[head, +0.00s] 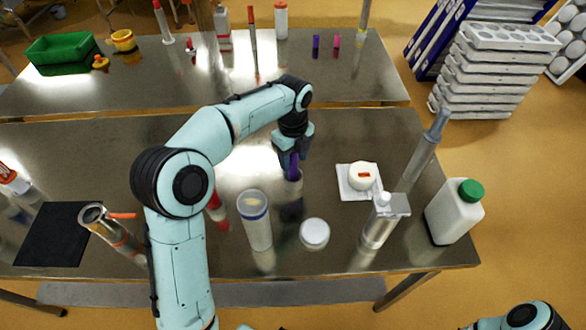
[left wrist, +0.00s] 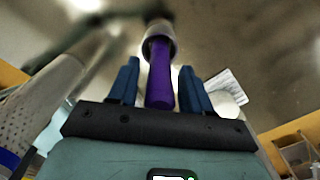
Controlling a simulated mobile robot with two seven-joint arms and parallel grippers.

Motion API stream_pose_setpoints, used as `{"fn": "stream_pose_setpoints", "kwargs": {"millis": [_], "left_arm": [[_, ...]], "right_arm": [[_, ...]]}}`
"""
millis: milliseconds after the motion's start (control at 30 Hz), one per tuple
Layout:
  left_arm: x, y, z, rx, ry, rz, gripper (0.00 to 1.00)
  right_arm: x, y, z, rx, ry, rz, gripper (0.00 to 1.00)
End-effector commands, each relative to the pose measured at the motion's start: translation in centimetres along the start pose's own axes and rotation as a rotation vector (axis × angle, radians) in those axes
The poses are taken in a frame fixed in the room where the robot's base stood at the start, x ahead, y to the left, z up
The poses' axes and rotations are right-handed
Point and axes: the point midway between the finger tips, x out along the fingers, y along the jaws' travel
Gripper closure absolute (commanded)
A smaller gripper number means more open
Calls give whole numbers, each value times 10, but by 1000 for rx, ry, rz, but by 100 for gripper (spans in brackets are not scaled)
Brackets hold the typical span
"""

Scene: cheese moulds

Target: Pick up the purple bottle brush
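The purple bottle brush (head: 293,168) stands upright on the steel table (head: 330,130), below my left gripper. In the left wrist view its purple shaft (left wrist: 161,80) runs between the two blue fingers, toward a pale round part (left wrist: 160,40) at its far end. My left gripper (head: 293,150) points down over the brush from above. In the left wrist view the left gripper (left wrist: 160,88) is open, with a narrow gap between each finger and the shaft. Its fingers partly hide the brush in the head view. My right gripper is out of view.
A clear jar (head: 255,220), a white round lid (head: 314,233), a metal dispenser (head: 383,222) and a green-capped white bottle (head: 454,212) stand nearby. A white cheese mould (head: 360,178) sits right of the brush. A grey upright tool (head: 424,152) stands behind the dispenser.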

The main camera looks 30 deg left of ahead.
Motion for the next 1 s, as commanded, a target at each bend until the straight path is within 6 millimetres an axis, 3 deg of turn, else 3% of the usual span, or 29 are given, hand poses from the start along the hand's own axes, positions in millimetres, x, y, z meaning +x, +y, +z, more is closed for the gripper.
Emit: {"fn": "stream_pose_setpoints", "kwargs": {"millis": [33, 133, 433, 567, 767, 1000], "left_arm": [[0, 0, 0, 0, 0, 0, 70], [0, 0, 0, 0, 0, 0, 100], [-2, 0, 0, 0, 0, -1, 100], [-14, -1, 0, 0, -1, -5, 100], [-62, -2, 0, 0, -3, -10, 100], [-135, -3, 0, 1, -3, -11, 100]], "right_arm": [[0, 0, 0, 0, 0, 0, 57], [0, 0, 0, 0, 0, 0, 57], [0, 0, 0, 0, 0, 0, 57], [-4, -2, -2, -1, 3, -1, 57], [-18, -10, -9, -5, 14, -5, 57], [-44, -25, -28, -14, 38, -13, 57]]}}
